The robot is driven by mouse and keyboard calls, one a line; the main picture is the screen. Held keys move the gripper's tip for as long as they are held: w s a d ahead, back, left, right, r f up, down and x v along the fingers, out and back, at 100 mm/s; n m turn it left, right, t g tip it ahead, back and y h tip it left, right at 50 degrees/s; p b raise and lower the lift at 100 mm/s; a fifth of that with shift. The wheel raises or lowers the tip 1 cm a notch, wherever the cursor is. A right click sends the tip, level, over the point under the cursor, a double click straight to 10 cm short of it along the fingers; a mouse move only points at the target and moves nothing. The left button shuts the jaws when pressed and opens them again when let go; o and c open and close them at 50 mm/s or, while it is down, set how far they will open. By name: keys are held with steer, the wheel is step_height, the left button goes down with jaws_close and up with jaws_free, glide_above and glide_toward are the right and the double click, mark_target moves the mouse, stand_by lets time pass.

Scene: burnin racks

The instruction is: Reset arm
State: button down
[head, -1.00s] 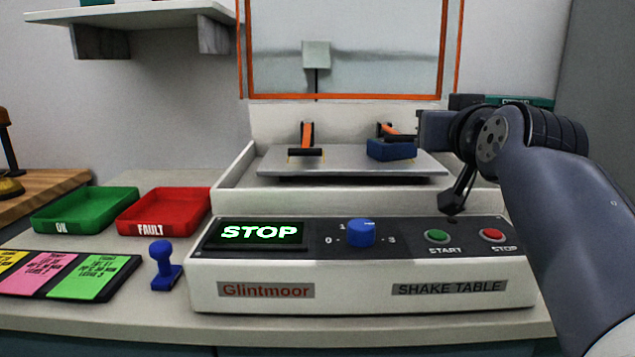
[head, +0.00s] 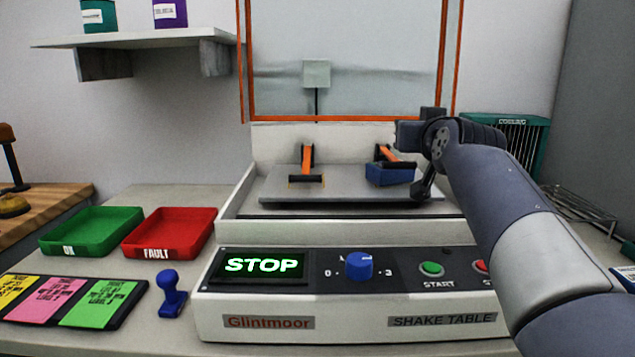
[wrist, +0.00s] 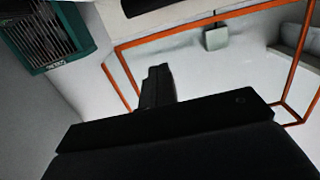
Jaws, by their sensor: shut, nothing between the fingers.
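My gripper (head: 424,188) is dark and points downward over the right end of the shake table's plate in the head view. It is shut and empty. In the wrist view its dark finger (wrist: 157,86) shows against the wall. The shake table (head: 355,325) is a white machine whose display (head: 262,265) reads STOP in lit letters. A blue knob (head: 358,265) and a green START button (head: 432,269) are on its panel. The red stop button (head: 480,266) is partly hidden by my arm. A blue block (head: 389,175) sits on the grey plate (head: 345,192), under an orange clamp (head: 392,157).
An orange-framed clear guard (head: 345,116) stands raised behind the plate. A second orange clamp (head: 306,160) is at left. A green OK tray (head: 92,231), a red FAULT tray (head: 168,233), and a blue stamp (head: 171,294) lie left. A teal vented unit (head: 505,140) stands behind my arm.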

steer(key=w+r+g+p, duration=0.5)
steer(key=w+r+p, duration=0.4)
steer(key=p, duration=1.5)
steer(key=shift+w+r+g+p, duration=0.2)
steer(key=shift+w+g+p, duration=0.1)
steer(key=shift+g, duration=0.1)
steer(key=shift+s, duration=0.1)
